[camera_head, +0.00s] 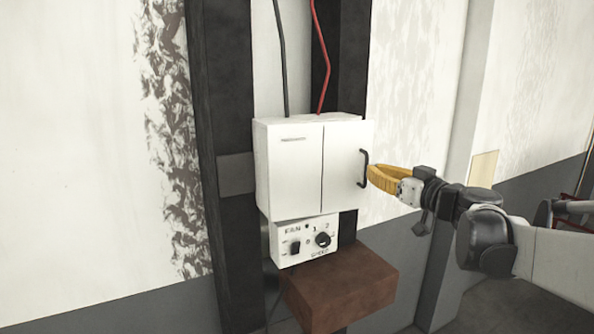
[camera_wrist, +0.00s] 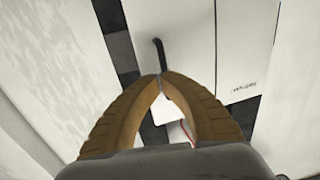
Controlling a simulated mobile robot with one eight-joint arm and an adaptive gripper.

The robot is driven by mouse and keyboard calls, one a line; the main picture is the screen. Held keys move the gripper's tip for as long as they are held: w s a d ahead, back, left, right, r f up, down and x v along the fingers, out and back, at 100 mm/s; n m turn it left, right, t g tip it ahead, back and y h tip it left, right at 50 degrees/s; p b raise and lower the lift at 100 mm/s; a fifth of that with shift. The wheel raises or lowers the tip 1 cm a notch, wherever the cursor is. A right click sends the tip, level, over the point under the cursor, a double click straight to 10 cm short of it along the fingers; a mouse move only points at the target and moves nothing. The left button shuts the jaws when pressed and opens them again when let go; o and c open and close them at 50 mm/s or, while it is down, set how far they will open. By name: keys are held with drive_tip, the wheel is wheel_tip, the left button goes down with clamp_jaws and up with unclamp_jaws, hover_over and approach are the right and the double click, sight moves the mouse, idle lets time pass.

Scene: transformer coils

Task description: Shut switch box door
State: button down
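The white switch box (camera_head: 290,170) is mounted on a dark post. Its door (camera_head: 342,165) is the right front panel, with a dark handle (camera_head: 364,168) near its right edge. The door's right edge stands out past the box side, so it looks slightly ajar. My gripper (camera_head: 371,176) has yellow fingers and is right beside the handle.
A fan control panel (camera_head: 304,241) with a switch and knob sits below the box. A brown block (camera_head: 342,287) projects beneath it. A black cable (camera_head: 282,55) and a red cable (camera_head: 322,60) enter from above. Open room lies in front of the box.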

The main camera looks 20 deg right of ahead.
drive_tip(key=shift+w+a, duration=0.1)
drive_tip(key=shift+w, duration=0.1)
drive_tip(key=shift+n+y, duration=0.5)
drive_tip(key=shift+y, duration=0.4)
drive_tip(key=w, duration=0.1)
drive_tip(key=w+b, duration=0.1)
drive_tip(key=w, duration=0.3)
drive_tip(key=shift+w+d+f, duration=0.1)
drive_tip(key=shift+w+d, duration=0.05)
drive_tip(key=shift+d, duration=0.25)
drive_tip(key=shift+a, duration=0.1)
drive_tip(key=shift+s, duration=0.25)
